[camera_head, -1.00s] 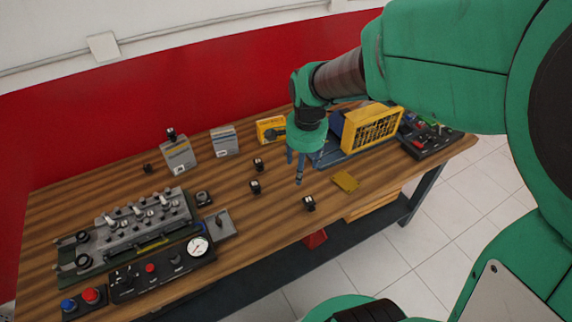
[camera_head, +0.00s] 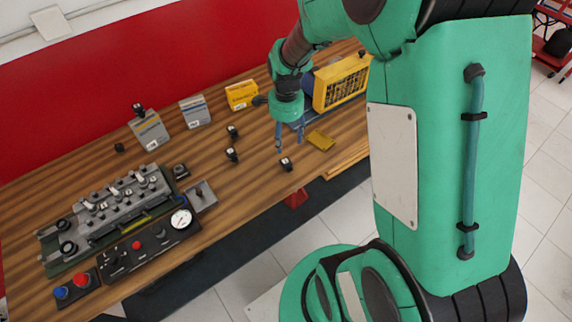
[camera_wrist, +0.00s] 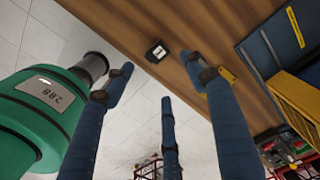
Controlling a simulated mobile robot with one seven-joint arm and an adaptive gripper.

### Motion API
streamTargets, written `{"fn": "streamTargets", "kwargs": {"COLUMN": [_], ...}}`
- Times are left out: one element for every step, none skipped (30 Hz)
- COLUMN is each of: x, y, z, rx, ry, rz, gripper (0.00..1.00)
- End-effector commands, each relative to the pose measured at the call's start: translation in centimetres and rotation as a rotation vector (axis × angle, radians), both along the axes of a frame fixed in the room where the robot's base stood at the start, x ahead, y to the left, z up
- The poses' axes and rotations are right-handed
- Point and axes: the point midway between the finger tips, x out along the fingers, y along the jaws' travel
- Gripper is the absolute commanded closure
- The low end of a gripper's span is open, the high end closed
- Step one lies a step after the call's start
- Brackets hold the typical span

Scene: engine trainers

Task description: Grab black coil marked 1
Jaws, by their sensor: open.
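Several small black coils with white labels are on the table; their numbers are too small to read in the head view. One black coil (camera_head: 286,164) stands near the table's front edge, just below my gripper (camera_head: 288,141) in the picture. Two more, the upper coil (camera_head: 233,131) and the lower coil (camera_head: 231,154), stand to the left. In the wrist view a black coil (camera_wrist: 156,52) with a pale label shows beyond the spread blue fingers of my gripper (camera_wrist: 158,80); its mark is not legible. My gripper is open and empty, apart from the coil.
A yellow grilled unit (camera_head: 341,84) stands behind my gripper. The engine trainer (camera_head: 120,203) and a gauge panel (camera_head: 150,247) fill the left of the table (camera_head: 205,110). Bare wood surrounds the coils.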

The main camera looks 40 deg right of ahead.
Motion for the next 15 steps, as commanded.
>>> {"fn": "streamTargets", "kwargs": {"x": [0.0,0.0,-0.1,-0.1,-0.1,-0.1,-0.1,-0.1,-0.1,-0.1,-0.1,-0.1,-0.1,-0.1,-0.1], "y": [0.0,0.0,0.0,0.0,0.0,0.0,0.1,0.1,0.1,0.1,0.1,0.1,0.1,0.1,0.1], "z": [-0.6,-0.9,-1.4,-1.8,-2.3,-2.9,-3.4,-3.8,-4.4,-4.9,-5.4,-6.0,-6.3,-6.7,-7.0], "rx": [0.000,0.000,0.001,0.001,0.001,0.001,0.001,0.001,0.001,0.001,0.001,0.001,0.001,0.001,0.000], "ry": [0.002,0.002,0.002,0.003,0.003,0.003,0.003,0.003,0.003,0.003,0.003,0.004,0.004,0.002,0.001], "rz": [0.000,0.000,0.000,0.000,0.000,0.001,0.001,0.001,0.001,0.001,0.001,0.001,0.001,0.001,0.001], "gripper": [0.44,0.44,0.44,0.44,0.44,0.44,0.44,0.44,0.44,0.44,0.44,0.44,0.44,0.44,0.44]}}
